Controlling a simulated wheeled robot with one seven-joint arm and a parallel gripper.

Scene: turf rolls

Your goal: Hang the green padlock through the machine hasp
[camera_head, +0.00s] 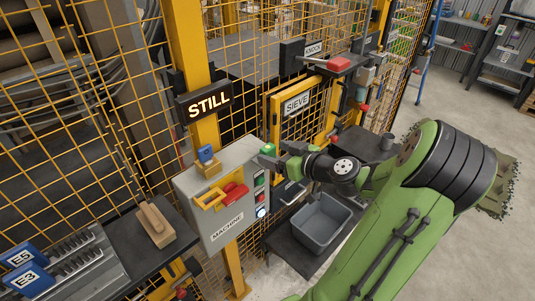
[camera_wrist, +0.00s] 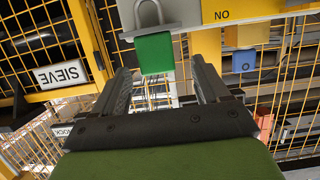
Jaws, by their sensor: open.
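The green padlock (camera_head: 268,149) is at the top right corner of the grey machine box (camera_head: 222,227). In the wrist view the green padlock (camera_wrist: 154,54) lies ahead between the fingers, with its grey shackle (camera_wrist: 148,12) against the grey box. My gripper (camera_head: 266,160) is open, with a visible gap on both sides of the padlock; my gripper also shows in the wrist view (camera_wrist: 165,82). A yellow bracket (camera_head: 208,200), perhaps the hasp, is on the box beside a red handle (camera_head: 235,192).
A blue padlock (camera_head: 205,153) stands on a yellow block atop the box. A yellow post and mesh fence (camera_head: 150,60) rise behind. A grey bin (camera_head: 319,222) stands below my arm. A wooden block (camera_head: 156,226) lies on the dark shelf at left.

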